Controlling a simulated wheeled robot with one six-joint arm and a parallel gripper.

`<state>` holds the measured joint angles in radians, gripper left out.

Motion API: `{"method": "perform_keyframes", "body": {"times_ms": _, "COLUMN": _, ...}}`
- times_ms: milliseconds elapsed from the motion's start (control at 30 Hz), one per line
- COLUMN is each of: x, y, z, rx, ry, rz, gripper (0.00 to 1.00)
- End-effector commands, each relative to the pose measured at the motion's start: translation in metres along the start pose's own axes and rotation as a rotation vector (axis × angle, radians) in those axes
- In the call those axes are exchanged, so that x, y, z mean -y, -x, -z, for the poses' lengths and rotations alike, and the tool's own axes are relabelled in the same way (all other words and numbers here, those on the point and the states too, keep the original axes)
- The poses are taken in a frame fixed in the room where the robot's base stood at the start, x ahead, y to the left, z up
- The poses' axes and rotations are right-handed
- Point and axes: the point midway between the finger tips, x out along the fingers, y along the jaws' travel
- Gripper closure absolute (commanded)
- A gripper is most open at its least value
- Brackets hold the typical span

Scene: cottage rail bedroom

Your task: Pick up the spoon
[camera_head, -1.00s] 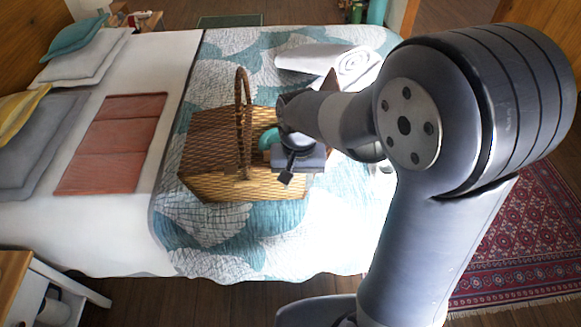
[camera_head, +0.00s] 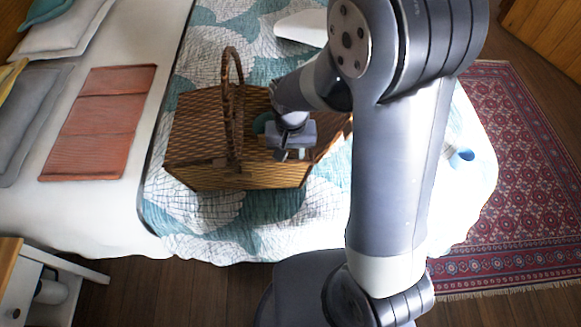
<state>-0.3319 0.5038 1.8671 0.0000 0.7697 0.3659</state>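I cannot see a spoon in the head view. My gripper (camera_head: 290,153) is over the right part of a wicker picnic basket (camera_head: 225,175) on the bed, pointing down. Its fingers are small and dark here, and I cannot tell whether they are open or shut. A teal round thing (camera_head: 262,122) shows partly behind my gripper at the basket. My arm hides part of the bed to the right of the basket.
The basket has a tall arched handle (camera_head: 230,85) left of my gripper. A small blue-and-white thing (camera_head: 461,156) lies near the bed's right edge. A red rug (camera_head: 510,190) covers the floor.

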Motion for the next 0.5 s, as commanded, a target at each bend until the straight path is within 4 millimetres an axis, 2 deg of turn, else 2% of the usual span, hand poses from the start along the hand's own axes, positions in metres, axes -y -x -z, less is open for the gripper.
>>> {"method": "perform_keyframes", "body": {"times_ms": 200, "x": -0.001, "y": -0.029, "z": 0.000, "rx": 0.004, "ry": 0.000, "rz": -0.001, "gripper": 0.66}}
{"method": "perform_keyframes", "body": {"times_ms": 500, "x": 0.000, "y": -0.036, "z": 0.001, "rx": 0.001, "ry": 0.000, "rz": 0.000, "gripper": 0.66}}
